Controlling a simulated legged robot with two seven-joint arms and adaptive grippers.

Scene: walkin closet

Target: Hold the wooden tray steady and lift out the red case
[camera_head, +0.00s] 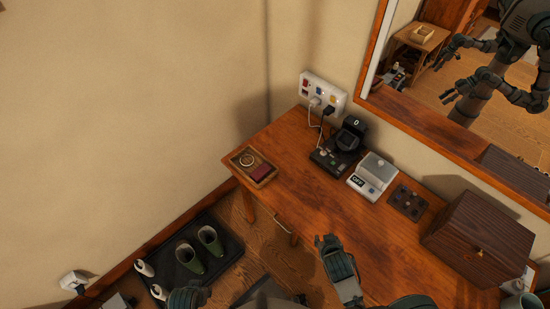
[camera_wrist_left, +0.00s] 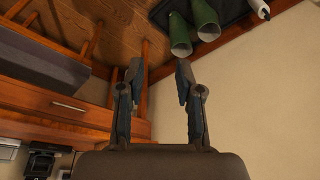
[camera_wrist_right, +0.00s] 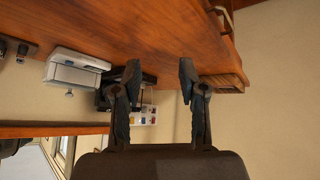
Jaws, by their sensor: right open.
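A small wooden tray (camera_head: 237,160) sits on the far left corner of the wooden table. The dark red case (camera_head: 260,173) lies in its near right part, beside a small round item. A wooden block at the table's end in the right wrist view (camera_wrist_right: 227,84) looks like the tray; the case cannot be made out there. My right gripper (camera_head: 328,241) is over the table, well short of the tray, with its fingers apart and empty (camera_wrist_right: 159,68). My left gripper (camera_head: 187,297) is at the bottom edge of the head view, away from the tray, open and empty (camera_wrist_left: 159,70).
The table (camera_head: 310,220) also holds a black device (camera_head: 335,157), a white scale (camera_head: 371,177), a dark square plate (camera_head: 407,202) and a large brown box (camera_head: 485,235). A power strip (camera_head: 323,92) with cables is on the wall. Green boots (camera_head: 190,258) stand on a floor mat.

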